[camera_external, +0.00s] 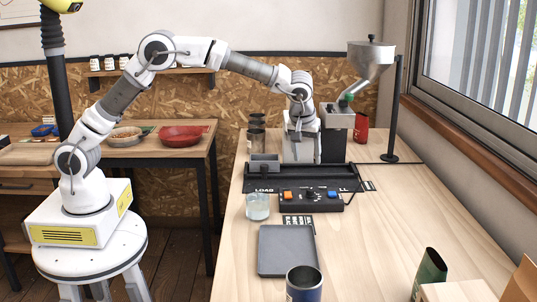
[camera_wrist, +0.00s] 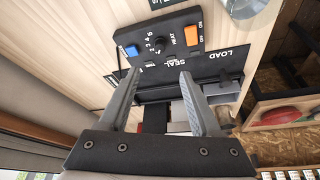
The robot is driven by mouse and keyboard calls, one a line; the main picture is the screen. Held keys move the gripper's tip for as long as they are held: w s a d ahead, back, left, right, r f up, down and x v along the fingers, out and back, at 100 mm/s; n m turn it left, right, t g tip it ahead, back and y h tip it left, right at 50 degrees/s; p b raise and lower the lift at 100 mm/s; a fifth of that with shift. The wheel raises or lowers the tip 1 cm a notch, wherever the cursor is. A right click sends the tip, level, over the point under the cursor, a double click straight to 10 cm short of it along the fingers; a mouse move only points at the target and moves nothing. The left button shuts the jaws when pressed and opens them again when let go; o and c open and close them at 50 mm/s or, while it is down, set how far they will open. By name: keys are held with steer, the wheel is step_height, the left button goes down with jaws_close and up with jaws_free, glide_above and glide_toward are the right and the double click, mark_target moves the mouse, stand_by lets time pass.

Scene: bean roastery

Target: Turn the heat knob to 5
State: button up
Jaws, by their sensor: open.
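The black heat knob (camera_external: 310,193) stands on a dark control panel (camera_external: 325,206) at the front of the machine, between an orange switch (camera_external: 287,196) and a blue one (camera_external: 332,195). In the wrist view the knob (camera_wrist: 163,36) is beside the word HEAT and a row of numerals; I cannot tell which numeral it points at. My gripper (camera_external: 302,152) hangs over the machine, behind the panel and apart from the knob. In the wrist view its two fingers (camera_wrist: 158,75) are spread and empty, with the knob beyond their tips.
A metal hopper (camera_external: 372,58) on a black stand is behind the machine, with a red can (camera_external: 361,127) near it. A glass cup (camera_external: 257,207), a grey tray (camera_external: 287,250) and a dark can (camera_external: 304,283) are in front.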

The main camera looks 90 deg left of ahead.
mark_target(312, 191)
steer(key=x, duration=1.4)
steer(key=shift+d, duration=0.1)
jaws_close()
